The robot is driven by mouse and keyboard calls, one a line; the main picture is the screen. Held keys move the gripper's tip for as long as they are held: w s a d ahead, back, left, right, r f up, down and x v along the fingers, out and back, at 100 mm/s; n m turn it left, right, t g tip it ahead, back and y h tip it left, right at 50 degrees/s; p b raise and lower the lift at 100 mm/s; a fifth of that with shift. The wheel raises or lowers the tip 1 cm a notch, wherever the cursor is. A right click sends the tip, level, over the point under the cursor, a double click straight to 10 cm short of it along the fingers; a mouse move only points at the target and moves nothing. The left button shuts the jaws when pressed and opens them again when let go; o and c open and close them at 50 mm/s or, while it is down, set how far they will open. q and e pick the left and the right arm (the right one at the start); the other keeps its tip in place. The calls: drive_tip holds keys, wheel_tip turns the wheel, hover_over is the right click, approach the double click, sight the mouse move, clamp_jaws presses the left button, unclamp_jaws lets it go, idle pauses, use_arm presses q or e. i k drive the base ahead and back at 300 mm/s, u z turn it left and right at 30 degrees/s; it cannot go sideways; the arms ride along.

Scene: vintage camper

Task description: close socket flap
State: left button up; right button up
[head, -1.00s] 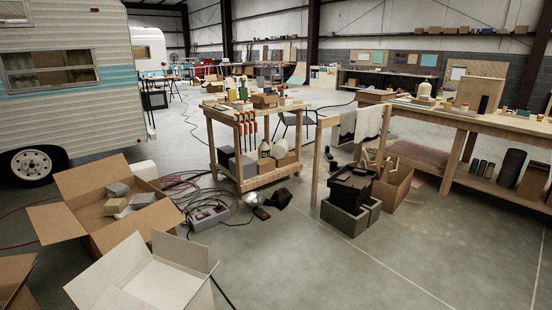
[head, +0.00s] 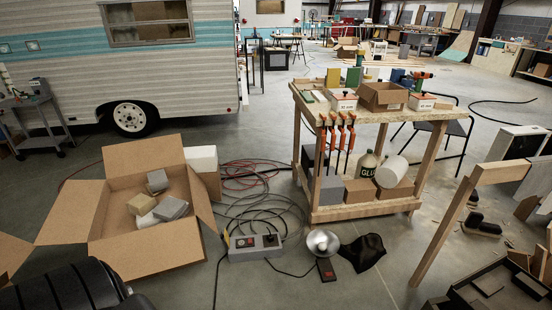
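The camper (head: 60,80), white with a teal stripe, stands at the upper left with its window (head: 148,22) and a wheel (head: 130,118). Two small light squares show on its side wall, a left one (head: 5,48) and a right one (head: 33,45). They are too small to tell whether either is a socket flap or whether it is open. Neither of my grippers is in view.
An open cardboard box (head: 105,201) with blocks lies at left. A wooden workbench (head: 365,213) stands at centre right. Tangled cables (head: 262,195), a lamp (head: 322,241) and a black cloth (head: 364,252) lie on the floor. A grey cart (head: 35,105) stands far left.

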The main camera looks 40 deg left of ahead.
sight(226, 236)
drive_tip(key=i, duration=1)
drive_tip(key=u, duration=2.5)
drive_tip(key=i, duration=1.05)
drive_tip(key=z, duration=1.6)
